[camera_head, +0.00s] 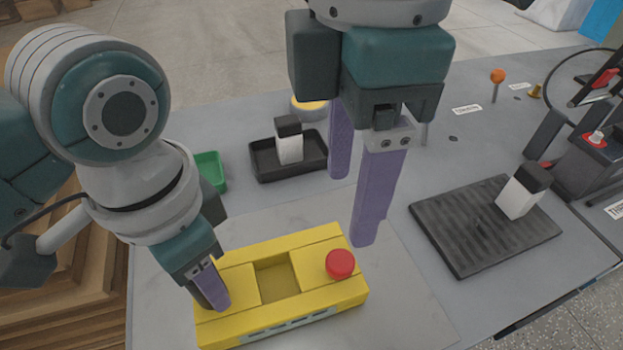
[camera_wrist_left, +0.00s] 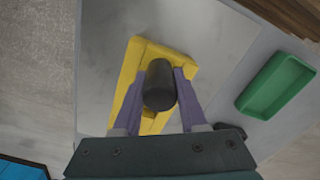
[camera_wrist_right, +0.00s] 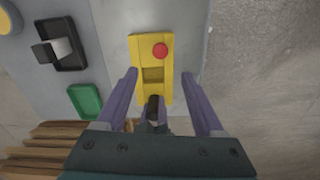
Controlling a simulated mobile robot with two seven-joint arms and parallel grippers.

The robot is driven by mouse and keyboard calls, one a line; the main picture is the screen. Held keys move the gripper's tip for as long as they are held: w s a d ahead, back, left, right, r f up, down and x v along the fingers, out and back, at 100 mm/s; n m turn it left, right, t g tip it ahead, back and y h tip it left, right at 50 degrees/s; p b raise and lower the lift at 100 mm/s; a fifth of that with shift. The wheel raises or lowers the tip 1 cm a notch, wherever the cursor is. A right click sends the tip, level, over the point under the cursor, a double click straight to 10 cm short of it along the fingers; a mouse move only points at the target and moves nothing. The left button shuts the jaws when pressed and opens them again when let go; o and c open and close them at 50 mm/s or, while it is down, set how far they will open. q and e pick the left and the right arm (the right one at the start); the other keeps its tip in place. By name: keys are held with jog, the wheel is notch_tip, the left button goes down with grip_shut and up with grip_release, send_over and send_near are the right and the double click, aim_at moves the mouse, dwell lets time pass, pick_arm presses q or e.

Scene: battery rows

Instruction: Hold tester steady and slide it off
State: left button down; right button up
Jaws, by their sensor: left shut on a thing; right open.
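The yellow tester (camera_head: 320,238), with a red button (camera_head: 340,263) and an empty recess (camera_head: 276,279), lies on a pale mat (camera_head: 405,270). My left gripper (camera_head: 212,287) is at the tester's left end, shut on a dark round handle (camera_wrist_left: 160,86) there. The fingers hide much of the handle in the head view. My right gripper (camera_head: 352,208) is open and empty, above and behind the tester. In the right wrist view the tester (camera_wrist_right: 138,75) shows between and beyond its spread fingers. One battery (camera_head: 520,192), white with a dark top, is tilted on a ribbed dark plate (camera_head: 455,235).
A black tray (camera_head: 265,172) behind the tester holds another white, dark-topped block (camera_head: 289,142). A green tray (camera_head: 212,170) stands at the left. A device with a red terminal (camera_head: 597,138) and an orange knob (camera_head: 497,75) are at the right. The mat right of the tester is clear.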

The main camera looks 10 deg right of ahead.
aim_at(341, 260)
notch_tip(341, 260, down, 11)
jog(key=m, duration=0.3)
dwell(0.4)
grip_shut()
dwell(0.4)
dwell(0.9)
